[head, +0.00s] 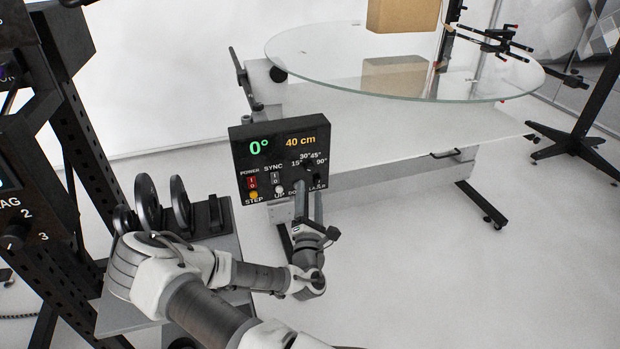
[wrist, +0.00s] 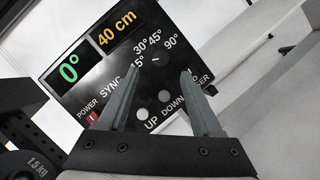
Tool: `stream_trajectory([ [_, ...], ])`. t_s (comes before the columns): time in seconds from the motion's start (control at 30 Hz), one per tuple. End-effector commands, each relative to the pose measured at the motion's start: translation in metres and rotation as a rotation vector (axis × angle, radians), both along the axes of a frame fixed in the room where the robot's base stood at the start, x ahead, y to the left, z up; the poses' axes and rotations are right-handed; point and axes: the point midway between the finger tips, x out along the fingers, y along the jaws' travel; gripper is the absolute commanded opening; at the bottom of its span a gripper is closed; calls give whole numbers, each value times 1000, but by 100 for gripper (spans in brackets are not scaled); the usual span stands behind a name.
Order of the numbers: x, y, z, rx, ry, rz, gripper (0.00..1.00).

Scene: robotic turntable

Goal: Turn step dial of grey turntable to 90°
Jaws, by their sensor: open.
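The black control panel (head: 243,140) of the grey turntable faces me and reads 0° in green and 40 cm in orange. Its step dial (head: 308,165) is a small black knob below the 15°, 30°, 45° and 90° marks. In the wrist view the step dial (wrist: 156,60) shows a small light mark; which setting it points to I cannot tell. My gripper (head: 308,188) is open in front of the panel's lower right, just below the dial. In the wrist view my gripper (wrist: 160,74) has its two fingers apart, with the dial seen between and just beyond the tips.
A weight rack (head: 225,240) stands at the left. Floor at the right front is clear.

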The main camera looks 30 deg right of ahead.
Motion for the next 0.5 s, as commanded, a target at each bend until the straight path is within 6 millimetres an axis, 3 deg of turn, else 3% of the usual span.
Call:
stream_trajectory([
  [0.23, 35, -24, 12, 0, -4, -1, 66],
  [0.5, 49, -33, 17, 0, 1, -1, 66],
])
